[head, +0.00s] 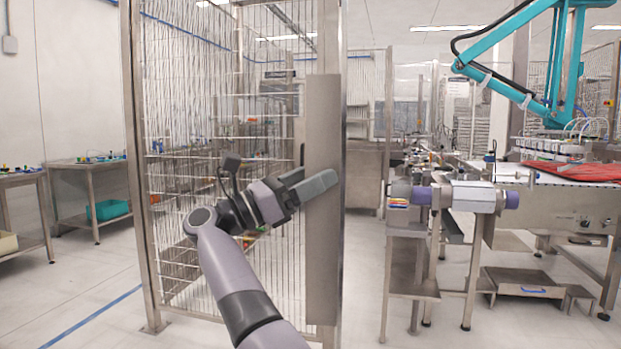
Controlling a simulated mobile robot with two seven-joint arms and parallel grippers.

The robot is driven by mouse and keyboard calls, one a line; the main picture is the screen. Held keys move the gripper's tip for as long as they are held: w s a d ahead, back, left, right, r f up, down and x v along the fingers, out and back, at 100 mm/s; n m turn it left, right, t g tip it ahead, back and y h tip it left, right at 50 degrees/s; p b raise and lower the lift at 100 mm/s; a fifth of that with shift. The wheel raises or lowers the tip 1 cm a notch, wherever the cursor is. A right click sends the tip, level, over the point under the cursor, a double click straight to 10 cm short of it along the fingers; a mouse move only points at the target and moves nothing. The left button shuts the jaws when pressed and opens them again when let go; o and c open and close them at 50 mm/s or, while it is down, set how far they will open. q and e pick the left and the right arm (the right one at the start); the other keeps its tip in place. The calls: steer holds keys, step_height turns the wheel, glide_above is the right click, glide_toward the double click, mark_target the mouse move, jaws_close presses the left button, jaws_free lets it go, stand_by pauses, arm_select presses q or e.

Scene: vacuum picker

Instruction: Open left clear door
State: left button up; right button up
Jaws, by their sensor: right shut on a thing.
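The left clear door (322,265) is the tall steel-framed panel left of centre, with a broad steel strip along its right edge. Wire mesh shows through it or in it. My right gripper (322,187) is at the upper middle of that edge strip, its grey fingers pointing right. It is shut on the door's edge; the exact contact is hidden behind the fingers. My right arm comes up from the bottom and covers part of the door's lower half. My left gripper is not in view.
Right of the door is an open gap of floor, then a steel machine with a conveyor (530,172) and a silver cylinder (472,196). A teal robot arm (515,55) hangs above it. Steel tables (92,180) stand at the left. Floor at the lower left is clear.

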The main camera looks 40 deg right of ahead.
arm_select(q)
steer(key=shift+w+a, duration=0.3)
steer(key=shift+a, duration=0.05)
arm_select(e)
steer(key=shift+w+a+r+t, duration=0.15)
steer(key=shift+w+t, duration=0.25)
steer(key=shift+w, duration=0.2)
steer(key=o, duration=1.1)
